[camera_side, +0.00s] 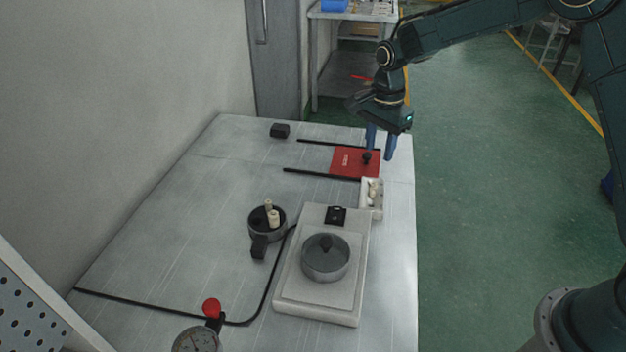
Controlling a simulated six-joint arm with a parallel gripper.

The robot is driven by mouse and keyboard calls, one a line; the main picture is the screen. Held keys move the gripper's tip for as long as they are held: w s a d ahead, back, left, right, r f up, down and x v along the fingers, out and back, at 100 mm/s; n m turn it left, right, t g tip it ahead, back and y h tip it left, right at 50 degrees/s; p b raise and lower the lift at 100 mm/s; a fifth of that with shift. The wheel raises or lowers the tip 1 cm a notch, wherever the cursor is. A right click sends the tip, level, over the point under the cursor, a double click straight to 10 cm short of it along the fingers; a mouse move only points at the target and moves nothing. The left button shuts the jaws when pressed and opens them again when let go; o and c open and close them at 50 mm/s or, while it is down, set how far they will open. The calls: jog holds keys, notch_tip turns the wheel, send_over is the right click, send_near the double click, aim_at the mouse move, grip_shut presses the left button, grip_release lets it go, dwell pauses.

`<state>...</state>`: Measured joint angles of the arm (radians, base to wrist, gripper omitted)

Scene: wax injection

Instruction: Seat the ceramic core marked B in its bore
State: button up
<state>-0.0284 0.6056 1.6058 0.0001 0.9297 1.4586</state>
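My gripper (380,154) is at the far right of the table, with its two blue fingers pointing down and apart. I see nothing between them. The fingers are over or just beside the right edge of a red plate with a black knob (367,158); I cannot tell whether they touch it. A small white tray (379,210) holds a few pale pieces that may be ceramic cores. Two cream cylinders (273,217) stand in a dark round pot (252,232). No letter B is legible on any piece, and I cannot make out a bore.
A white machine (320,311) with a round grey pan and dark knob (326,257) stands at the front right. Black rails (318,174) flank the red plate (345,160). A black block (280,131) sits at the back. A dial gauge (196,340) is in front. The left table is mostly clear.

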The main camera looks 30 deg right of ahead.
jog(key=shift+r, duration=0.65)
jog(key=s+r+n+t, duration=0.3)
jog(key=s+r+n, duration=0.4)
jog(key=s+r, duration=0.7)
jog(key=s+d+r+n+t, duration=0.1)
jog(key=s+n, duration=0.8)
jog(key=s, duration=0.9)
jog(key=shift+s+d+t, duration=0.15)
jog(key=shift+d+t, duration=0.05)
jog(key=shift+t, duration=0.6)
